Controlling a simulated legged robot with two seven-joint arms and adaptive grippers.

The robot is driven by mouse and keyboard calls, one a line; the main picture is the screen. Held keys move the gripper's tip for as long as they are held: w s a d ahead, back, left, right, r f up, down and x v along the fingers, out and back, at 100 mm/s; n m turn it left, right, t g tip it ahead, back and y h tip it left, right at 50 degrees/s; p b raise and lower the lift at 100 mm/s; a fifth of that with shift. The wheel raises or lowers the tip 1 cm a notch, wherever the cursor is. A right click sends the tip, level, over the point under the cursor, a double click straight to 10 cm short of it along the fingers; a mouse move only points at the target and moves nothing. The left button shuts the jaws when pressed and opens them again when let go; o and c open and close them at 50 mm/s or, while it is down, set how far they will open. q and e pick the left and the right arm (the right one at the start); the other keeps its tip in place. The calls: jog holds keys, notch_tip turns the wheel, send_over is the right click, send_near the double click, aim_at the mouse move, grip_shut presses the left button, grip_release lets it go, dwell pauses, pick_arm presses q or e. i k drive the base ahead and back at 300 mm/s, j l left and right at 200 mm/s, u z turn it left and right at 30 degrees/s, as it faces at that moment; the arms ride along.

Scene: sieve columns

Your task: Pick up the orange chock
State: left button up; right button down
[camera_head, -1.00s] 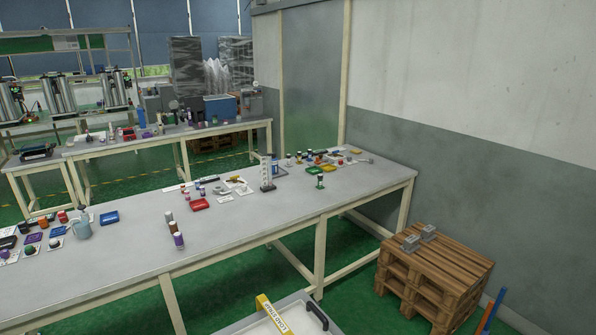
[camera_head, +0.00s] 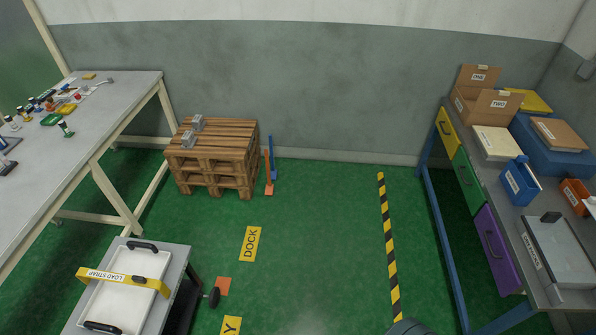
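An orange upright piece (camera_head: 268,173) with a small orange block at its foot stands on the green floor, just right of the wooden pallet; it looks like the orange chock. A similar blue upright piece (camera_head: 272,152) stands close behind it. A flat orange patch (camera_head: 222,286) lies on the floor beside the cart; I cannot tell if it is a marking or an object. Neither of my grippers is in view. A dark rounded part at the bottom edge may be mine.
The pallet stack (camera_head: 215,150) carries grey blocks (camera_head: 190,138). A cart (camera_head: 180,262) with a yellow load strap stands at bottom left. A workbench (camera_head: 110,100) is at left, a bench with coloured drawers (camera_head: 490,245) at right.

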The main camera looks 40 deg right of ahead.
aim_at(269, 187)
jog(key=z, duration=0.9)
